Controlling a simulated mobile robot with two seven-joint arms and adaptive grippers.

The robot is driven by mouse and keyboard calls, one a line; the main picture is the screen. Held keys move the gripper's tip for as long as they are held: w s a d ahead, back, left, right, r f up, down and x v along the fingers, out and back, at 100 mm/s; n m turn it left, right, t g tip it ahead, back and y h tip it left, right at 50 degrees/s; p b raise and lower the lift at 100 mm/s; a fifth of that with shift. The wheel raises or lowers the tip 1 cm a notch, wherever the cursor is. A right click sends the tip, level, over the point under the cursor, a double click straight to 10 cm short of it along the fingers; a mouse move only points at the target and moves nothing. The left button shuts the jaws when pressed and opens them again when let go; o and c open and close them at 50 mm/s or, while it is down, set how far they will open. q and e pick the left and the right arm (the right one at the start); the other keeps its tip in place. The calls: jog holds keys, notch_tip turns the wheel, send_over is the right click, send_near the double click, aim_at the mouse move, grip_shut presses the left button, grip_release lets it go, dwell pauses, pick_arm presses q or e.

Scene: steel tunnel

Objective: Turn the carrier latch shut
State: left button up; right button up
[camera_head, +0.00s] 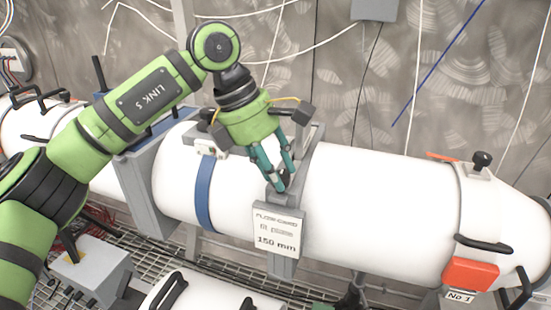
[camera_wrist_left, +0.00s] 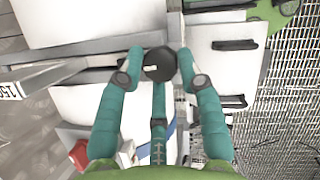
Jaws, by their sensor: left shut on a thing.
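The white cylindrical carrier (camera_head: 380,200) lies across the head view, with a grey bracket (camera_head: 310,150) around its middle and a hanging sign (camera_head: 278,232) marked 150 mm. My left gripper (camera_head: 282,188) reaches down to the bracket above the sign. In the left wrist view its teal fingers (camera_wrist_left: 161,75) close around a round black knob (camera_wrist_left: 158,62) with a small pale mark, which I take for the carrier latch. The gripper is shut on this knob. In the head view the fingers mostly hide the knob, and I cannot tell the latch's angle. My right gripper is not in view.
A blue band (camera_head: 207,190) circles the carrier left of the bracket. An orange block (camera_head: 470,274), a black handle (camera_head: 484,244) and a black knob (camera_head: 482,160) sit at the right end. Another white cylinder (camera_head: 215,290) lies in front. Cables hang along the steel wall behind.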

pick_arm(q)
jog(key=shift+s+f+m+g, duration=0.1)
jog(key=shift+f+m+g, duration=0.25)
jog(key=shift+m, duration=0.15)
jog(key=o, duration=1.1)
jog(key=shift+a, duration=0.1)
jog(key=shift+r, duration=0.15)
jog(key=shift+r, duration=0.25)
jog(key=v, duration=1.1)
jog(key=shift+a+r, duration=0.15)
jog(key=shift+r, duration=0.15)
jog(key=shift+s+f, duration=0.1)
